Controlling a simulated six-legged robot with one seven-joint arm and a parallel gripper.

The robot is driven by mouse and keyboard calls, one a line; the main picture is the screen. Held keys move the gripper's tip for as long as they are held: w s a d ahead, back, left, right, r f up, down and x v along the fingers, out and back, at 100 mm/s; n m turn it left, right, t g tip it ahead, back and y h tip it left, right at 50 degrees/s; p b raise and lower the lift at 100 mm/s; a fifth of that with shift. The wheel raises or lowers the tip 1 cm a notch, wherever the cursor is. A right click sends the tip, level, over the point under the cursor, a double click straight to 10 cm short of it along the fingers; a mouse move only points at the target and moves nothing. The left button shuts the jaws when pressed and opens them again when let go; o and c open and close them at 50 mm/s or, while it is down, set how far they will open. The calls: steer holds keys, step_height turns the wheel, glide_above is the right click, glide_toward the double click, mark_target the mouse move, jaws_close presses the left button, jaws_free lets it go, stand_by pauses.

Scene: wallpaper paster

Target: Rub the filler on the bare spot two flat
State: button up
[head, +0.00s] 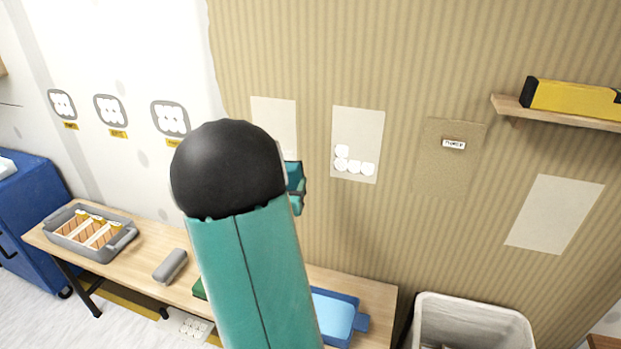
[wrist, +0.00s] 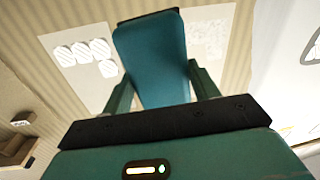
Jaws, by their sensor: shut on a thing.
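A pale bare patch (head: 365,118) on the striped wall carries several white filler blobs (head: 354,166) at its lower left. The filler also shows in the wrist view (wrist: 84,52), raised and separate. My gripper (wrist: 162,82) is shut on a blue-teal flat pad (wrist: 150,48), whose broad face is toward the wrist camera. In the head view the gripper (head: 296,187) is mostly hidden behind my arm, left of the filler patch. Another pale patch (head: 275,115) to the left is partly hidden; in the wrist view it has faint white smears (wrist: 208,40). Contact with the wall cannot be told.
A brown labelled patch (head: 448,172) and a plain pale patch (head: 556,213) lie to the right. A shelf (head: 570,117) holds a yellow tool (head: 570,96). Below are a wooden bench (head: 145,265), grey tray (head: 92,248), grey block (head: 171,266), blue tray (head: 361,323) and white bin (head: 475,305).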

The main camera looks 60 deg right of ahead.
steer(key=s+d+r+m+g, duration=0.1)
steer(key=s+d+r+m, duration=0.1)
steer(key=s, duration=0.3)
steer(key=shift+s+d+r+g, duration=0.2)
steer(key=shift+d+g, duration=0.05)
steer(key=shift+g, duration=0.15)
steer(key=shift+a, duration=0.1)
steer(key=w+d, duration=0.1)
steer(key=d, duration=0.5)
steer(key=shift+d, duration=0.25)
steer(key=shift+w+d, duration=0.2)
steer(key=shift+d, duration=1.1)
stand_by(1.9)
stand_by(1.0)
steer(key=shift+s+d, duration=0.2)
steer(key=shift+s, duration=1.15)
steer(key=shift+s+d, duration=0.15)
steer(key=shift+s, duration=1.25)
steer(key=shift+s+d, duration=0.2)
steer(key=shift+s, duration=1.15)
steer(key=shift+s+d, duration=0.15)
steer(key=shift+s, duration=1.15)
